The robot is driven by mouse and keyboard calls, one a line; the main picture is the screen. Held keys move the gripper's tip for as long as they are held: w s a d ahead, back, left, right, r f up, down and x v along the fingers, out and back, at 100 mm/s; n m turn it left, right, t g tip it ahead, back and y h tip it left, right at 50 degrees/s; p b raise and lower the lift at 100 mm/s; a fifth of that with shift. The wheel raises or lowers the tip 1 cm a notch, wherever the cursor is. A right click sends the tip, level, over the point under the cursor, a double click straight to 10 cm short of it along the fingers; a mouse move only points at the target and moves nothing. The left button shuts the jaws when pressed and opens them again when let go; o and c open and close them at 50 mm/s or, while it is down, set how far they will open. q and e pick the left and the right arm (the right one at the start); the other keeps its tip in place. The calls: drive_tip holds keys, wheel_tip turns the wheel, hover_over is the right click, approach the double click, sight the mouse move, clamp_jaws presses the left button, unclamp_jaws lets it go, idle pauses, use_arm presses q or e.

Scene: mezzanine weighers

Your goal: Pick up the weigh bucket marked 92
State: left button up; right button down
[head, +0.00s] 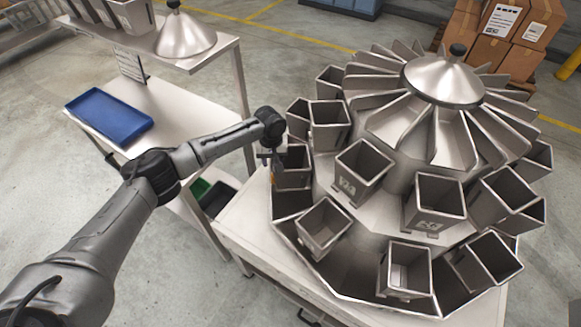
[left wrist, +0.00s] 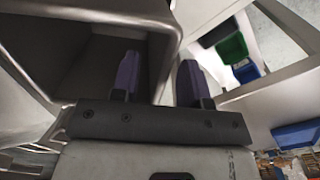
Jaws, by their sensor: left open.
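My left gripper (head: 272,168) is at the left side of the weigher, right beside a grey metal weigh bucket (head: 293,178). In the left wrist view the two fingers (left wrist: 159,75) are apart. One finger shows against the dark inside of an open bucket (left wrist: 90,65), the other beyond its side wall. The wall's edge shows between the fingers; I cannot tell whether they touch it. No mark shows on this bucket, and I cannot read 92 on any bucket. Other buckets bear pale marks, such as the middle bucket (head: 362,172) and the right one (head: 434,203). My right gripper is not in view.
The weigher's cone top (head: 443,80) with radial chutes rises behind the buckets. A white bench at the left holds a blue tray (head: 108,116); its shelf holds more buckets and a metal cone (head: 185,36). A green bin (head: 200,189) sits low between bench and weigher.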

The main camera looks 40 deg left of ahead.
use_arm(q)
drive_tip(key=shift+f, duration=0.1)
drive_tip(key=shift+c, duration=0.4)
clamp_jaws()
drive_tip(key=shift+a, duration=0.1)
idle(1.1)
